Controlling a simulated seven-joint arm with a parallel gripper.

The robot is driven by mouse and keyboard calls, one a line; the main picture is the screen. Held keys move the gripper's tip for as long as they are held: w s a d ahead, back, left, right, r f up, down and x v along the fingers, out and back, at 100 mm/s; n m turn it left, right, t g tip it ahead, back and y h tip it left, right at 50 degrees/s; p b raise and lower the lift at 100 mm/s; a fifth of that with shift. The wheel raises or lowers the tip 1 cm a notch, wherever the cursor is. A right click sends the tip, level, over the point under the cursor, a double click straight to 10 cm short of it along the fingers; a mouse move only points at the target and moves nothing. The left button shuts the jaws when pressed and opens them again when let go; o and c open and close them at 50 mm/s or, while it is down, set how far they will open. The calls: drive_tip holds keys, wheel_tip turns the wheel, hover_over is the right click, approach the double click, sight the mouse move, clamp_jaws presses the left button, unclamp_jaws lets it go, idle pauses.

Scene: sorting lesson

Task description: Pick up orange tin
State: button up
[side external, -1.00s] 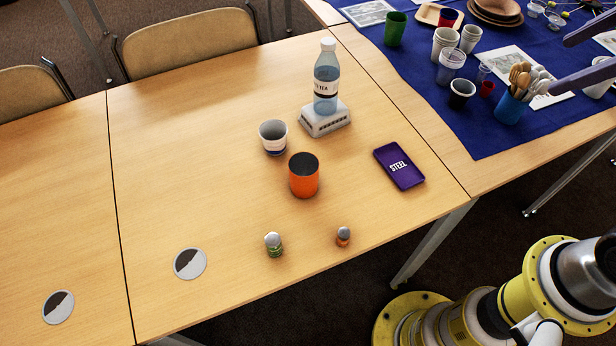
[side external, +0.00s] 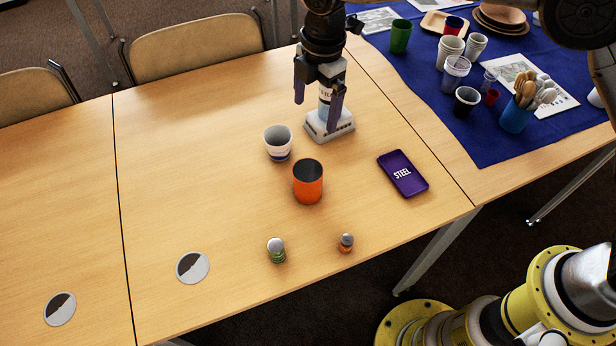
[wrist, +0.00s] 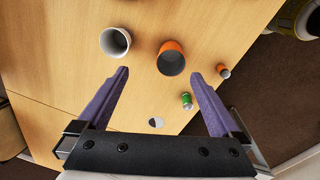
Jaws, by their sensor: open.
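The orange tin (side external: 308,188) stands upright and open-topped in the middle of the wooden table. In the wrist view the tin (wrist: 171,59) is ahead of my fingers, near the right finger's tip. My gripper (side external: 318,99) is open and empty, with purple fingers pointing down.
A white and blue cup (side external: 278,141) stands just left of the tin. Small green (side external: 276,252) and orange (side external: 346,243) jars stand in front. The table's left side is mostly clear.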

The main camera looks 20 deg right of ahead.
hover_over(307, 165)
drive_tip(key=s+a, duration=0.1)
drive_tip(key=s, duration=0.1)
wheel_tip(307, 165, down, 6)
drive_tip(key=shift+n+g, duration=0.4)
drive_tip(key=f, duration=0.7)
drive_tip(key=shift+s+f, duration=0.45)
drive_tip(key=shift+f, duration=2.7)
drive_tip(key=shift+c, duration=0.2)
drive_tip(key=c, duration=1.4)
drive_tip(key=shift+r, duration=0.1)
drive_tip(key=shift+c, duration=0.6)
drive_tip(key=shift+r, duration=0.1)
